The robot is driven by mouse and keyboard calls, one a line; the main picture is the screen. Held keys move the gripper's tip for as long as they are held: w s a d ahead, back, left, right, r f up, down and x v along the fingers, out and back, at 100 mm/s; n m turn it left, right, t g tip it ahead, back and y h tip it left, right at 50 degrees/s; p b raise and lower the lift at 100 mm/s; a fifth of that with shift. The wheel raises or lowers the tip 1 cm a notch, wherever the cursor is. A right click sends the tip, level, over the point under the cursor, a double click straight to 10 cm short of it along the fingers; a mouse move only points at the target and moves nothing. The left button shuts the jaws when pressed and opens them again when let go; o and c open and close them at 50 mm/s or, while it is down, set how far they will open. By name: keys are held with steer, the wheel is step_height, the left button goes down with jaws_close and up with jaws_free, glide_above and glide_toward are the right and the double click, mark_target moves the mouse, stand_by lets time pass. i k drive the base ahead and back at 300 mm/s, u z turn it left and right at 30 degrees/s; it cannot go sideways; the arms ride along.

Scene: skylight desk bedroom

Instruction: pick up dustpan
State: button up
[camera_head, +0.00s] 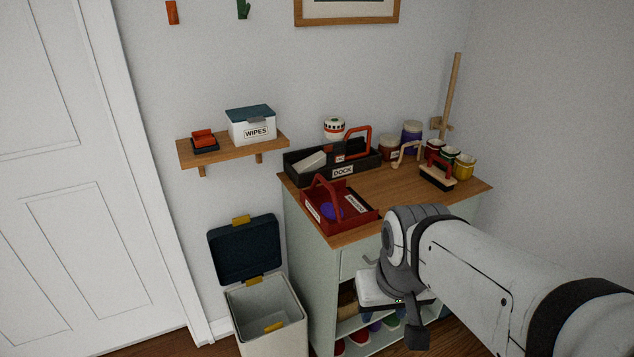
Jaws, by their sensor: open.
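No item can be told for certain as the dustpan. A red open tray with an arched handle (322,190) sits at the front left of the wooden cabinet top, with a purple item in it and white labels on its walls. A black tray marked DOCK (318,172) stands behind it and holds a pale block and a dark piece with a red loop handle (359,138). My gripper (398,308) is open, low in front of the cabinet, below the top and apart from these trays. My own arm hides part of the cabinet front; no held item shows.
A black brush with a red handle (438,173), several small pots and jars (411,136) stand at the right. A wall shelf (230,150) holds a WIPES box (251,126). An open-lidded bin (266,310) stands left of the cabinet. The front-centre of the top (400,205) is clear.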

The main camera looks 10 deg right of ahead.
mark_target(335, 207)
steer(key=k, duration=1.1)
steer(key=z, duration=0.5)
steer(key=i, duration=1.85)
steer(key=u, duration=0.7)
steer(key=i, duration=0.5)
steer(key=u, duration=0.5)
